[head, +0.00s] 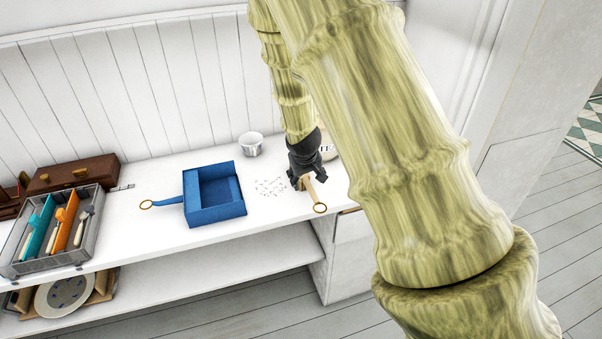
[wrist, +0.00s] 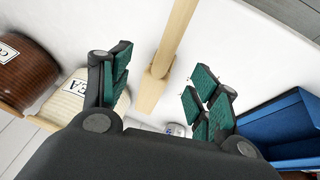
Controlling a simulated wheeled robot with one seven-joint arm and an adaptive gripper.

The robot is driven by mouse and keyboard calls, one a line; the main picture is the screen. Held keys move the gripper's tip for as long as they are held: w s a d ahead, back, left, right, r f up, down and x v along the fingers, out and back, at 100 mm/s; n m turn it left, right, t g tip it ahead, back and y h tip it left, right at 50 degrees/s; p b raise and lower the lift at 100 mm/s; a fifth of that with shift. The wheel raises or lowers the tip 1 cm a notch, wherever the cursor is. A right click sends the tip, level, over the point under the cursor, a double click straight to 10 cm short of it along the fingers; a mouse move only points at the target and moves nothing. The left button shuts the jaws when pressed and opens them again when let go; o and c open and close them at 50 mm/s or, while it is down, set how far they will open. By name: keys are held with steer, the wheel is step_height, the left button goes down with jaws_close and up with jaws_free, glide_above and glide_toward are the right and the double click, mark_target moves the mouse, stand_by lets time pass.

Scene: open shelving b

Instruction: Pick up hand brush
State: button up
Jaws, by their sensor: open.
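The hand brush has a pale wooden handle (head: 315,191) with a ring at its end, lying on the white shelf top just below my gripper (head: 302,182). In the wrist view its handle (wrist: 176,38) and wider wooden head (wrist: 151,92) show. My gripper (wrist: 162,90) is open, with its green-padded fingers on either side of the brush head in that view. I cannot tell whether they touch it. The bristles are hidden. My gripper covers part of the brush in the head view.
A blue dustpan (head: 242,207) lies left of the brush, with scattered crumbs (head: 270,186) between. A metal cup (head: 250,146) stands behind. Lettered cream (wrist: 75,100) and brown (wrist: 25,72) canisters stand near the left finger in the wrist view. A utensil tray (head: 88,240) is far left.

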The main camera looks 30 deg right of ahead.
mark_target(307, 180)
steer(key=shift+p+x, duration=0.65)
steer(key=shift+x, duration=1.75)
steer(key=shift+r, duration=0.1)
steer(key=c, duration=1.2)
jaws_close()
steer(key=shift+r, duration=0.1)
